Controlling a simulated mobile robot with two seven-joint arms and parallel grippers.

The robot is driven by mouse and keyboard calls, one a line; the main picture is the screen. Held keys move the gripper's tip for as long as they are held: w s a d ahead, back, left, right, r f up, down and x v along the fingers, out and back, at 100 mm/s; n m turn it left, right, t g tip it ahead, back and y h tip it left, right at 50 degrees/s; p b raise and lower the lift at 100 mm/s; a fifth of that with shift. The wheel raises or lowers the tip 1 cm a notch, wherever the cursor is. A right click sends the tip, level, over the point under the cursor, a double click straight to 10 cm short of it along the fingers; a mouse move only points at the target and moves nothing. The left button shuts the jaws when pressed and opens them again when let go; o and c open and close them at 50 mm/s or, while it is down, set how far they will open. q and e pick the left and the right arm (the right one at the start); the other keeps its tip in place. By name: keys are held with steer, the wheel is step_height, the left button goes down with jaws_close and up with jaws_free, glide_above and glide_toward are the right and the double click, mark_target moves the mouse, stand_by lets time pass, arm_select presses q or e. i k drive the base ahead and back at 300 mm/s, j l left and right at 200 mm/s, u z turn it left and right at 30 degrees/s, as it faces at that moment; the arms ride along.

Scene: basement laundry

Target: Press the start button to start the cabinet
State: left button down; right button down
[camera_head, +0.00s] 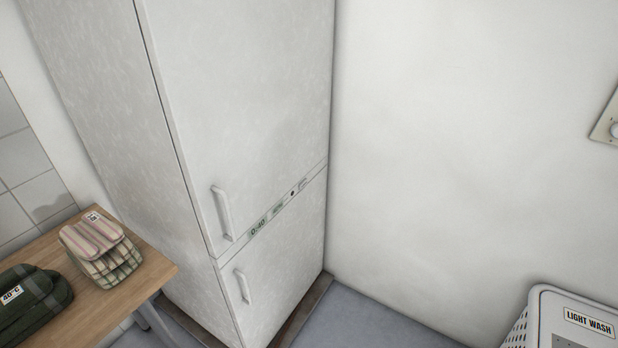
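A tall white two-door cabinet (250,90) stands upright against the wall, both doors shut. A strip of controls runs between its upper and lower doors. A small display (259,226) sits at the left of the strip, and a small dark round button (292,193) sits further right. I cannot tell from the markings whether this is the start button. An upper handle (222,213) and a lower handle (242,286) are on the doors' left edges. Neither of my grippers shows in the head view.
A wooden table (150,272) at the lower left bears folded striped cloths (92,236) and a dark green folded pile (30,298). A white basket labelled LIGHT WASH (545,318) stands at the lower right. Bare floor (390,318) lies between cabinet and basket.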

mark_target(303, 183)
steer(key=i+l+u, duration=0.1)
steer(key=i+l, duration=0.5)
steer(key=i+l+u, duration=0.1)
steer(key=i+l, duration=0.45)
steer(key=l, duration=0.25)
